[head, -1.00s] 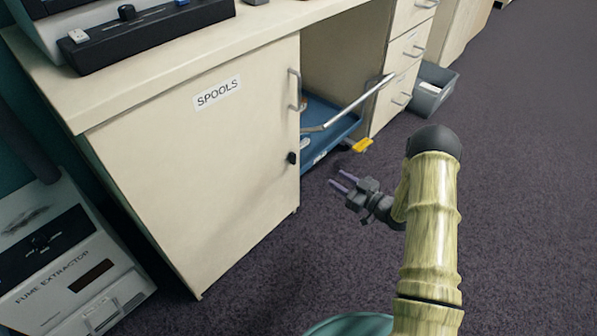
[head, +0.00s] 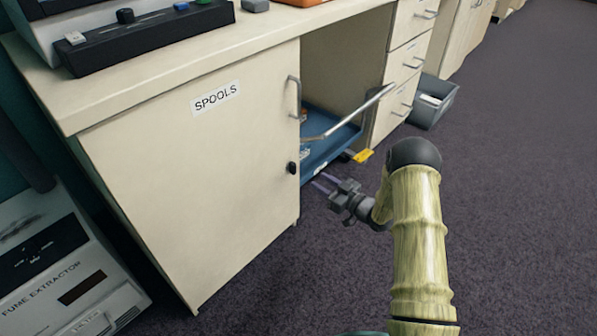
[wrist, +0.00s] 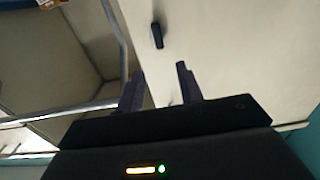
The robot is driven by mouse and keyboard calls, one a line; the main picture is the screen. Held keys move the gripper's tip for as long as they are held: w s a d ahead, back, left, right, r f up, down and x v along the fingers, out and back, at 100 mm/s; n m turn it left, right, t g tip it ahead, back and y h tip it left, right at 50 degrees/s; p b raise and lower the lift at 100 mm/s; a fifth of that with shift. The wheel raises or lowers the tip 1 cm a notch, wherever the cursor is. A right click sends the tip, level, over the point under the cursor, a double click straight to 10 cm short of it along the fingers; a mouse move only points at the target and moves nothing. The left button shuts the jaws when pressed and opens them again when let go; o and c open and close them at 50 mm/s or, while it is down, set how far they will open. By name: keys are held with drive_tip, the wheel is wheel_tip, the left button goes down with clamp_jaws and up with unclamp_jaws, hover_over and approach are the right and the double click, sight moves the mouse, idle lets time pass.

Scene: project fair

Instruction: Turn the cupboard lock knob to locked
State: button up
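The cupboard door (head: 200,150) is cream, labelled SPOOLS, and looks closed. Its lock knob (head: 293,168) is small and black, near the door's right edge below the handle (head: 296,96). The knob also shows in the wrist view (wrist: 157,36), beyond the fingers and apart from them, with its long side nearly upright in that picture. My gripper (head: 320,183) is just right of the knob in the head view. In the wrist view my gripper (wrist: 160,85) is open, with two purple fingers apart and nothing between them.
A blue cart (head: 325,150) with a metal push handle (head: 350,117) stands in the desk's open bay, close to my gripper. A grey bin (head: 432,103) sits by the drawers (head: 405,65). A fume extractor (head: 60,260) stands at left. Carpet (head: 510,200) at right is clear.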

sight(295, 166)
drive_tip(key=b+x, duration=0.3)
drive_tip(key=x, duration=0.7)
drive_tip(key=shift+f+b, duration=0.1)
drive_tip(key=shift+b, duration=0.2)
drive_tip(key=shift+w+a, duration=0.2)
clamp_jaws()
